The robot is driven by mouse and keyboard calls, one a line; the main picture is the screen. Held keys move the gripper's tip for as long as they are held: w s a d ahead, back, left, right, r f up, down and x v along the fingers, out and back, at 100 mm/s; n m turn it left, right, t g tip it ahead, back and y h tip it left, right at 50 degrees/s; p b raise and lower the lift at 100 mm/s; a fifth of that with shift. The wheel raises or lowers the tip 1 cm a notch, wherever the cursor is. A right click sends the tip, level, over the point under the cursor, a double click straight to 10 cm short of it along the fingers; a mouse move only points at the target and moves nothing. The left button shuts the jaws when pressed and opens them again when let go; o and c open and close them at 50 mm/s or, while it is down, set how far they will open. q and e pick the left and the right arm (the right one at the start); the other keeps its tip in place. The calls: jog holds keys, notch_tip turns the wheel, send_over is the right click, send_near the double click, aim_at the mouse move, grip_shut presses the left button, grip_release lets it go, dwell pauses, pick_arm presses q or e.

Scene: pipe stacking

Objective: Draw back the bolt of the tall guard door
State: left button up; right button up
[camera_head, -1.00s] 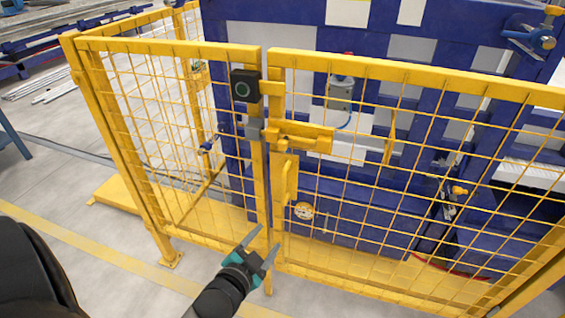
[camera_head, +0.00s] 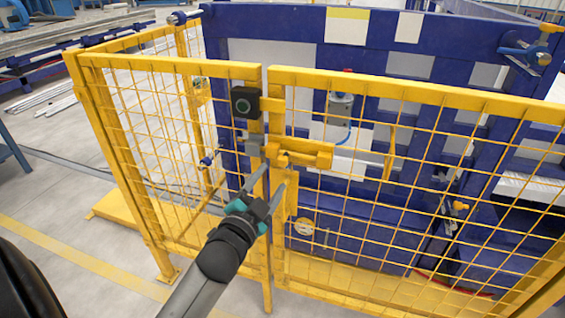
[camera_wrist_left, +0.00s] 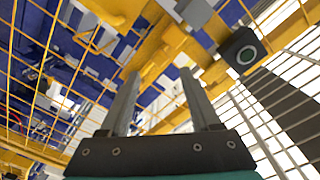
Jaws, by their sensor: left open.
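The tall guard door (camera_head: 420,92) is a yellow frame with wire mesh. Its yellow bolt (camera_head: 312,154) lies across the door's left edge, with a grey block (camera_head: 254,145) on the post beside it. A small knob or handle (camera_head: 284,159) shows on the bolt. My left gripper (camera_head: 270,177) is open and empty, just below the bolt, its fingers pointing up toward it. In the left wrist view the open fingers (camera_wrist_left: 160,76) point at the yellow frame, with the grey block (camera_wrist_left: 195,12) above. No contact with the bolt is visible. My right gripper is out of view.
A black box with a green ring (camera_head: 246,103) sits on the post above the grey block. A yellow pull handle (camera_head: 291,198) is below the bolt. Fixed mesh panels stand to the left. Blue machinery (camera_head: 300,55) fills the space behind the fence.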

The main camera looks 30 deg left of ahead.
aim_at(282, 164)
pick_arm(q)
jog(key=w, duration=0.2)
jog(key=w+a, duration=0.1)
jog(key=w, duration=0.5)
jog(key=shift+a+b, duration=0.25)
jog(key=shift+b, duration=0.1)
grip_shut()
dwell(1.1)
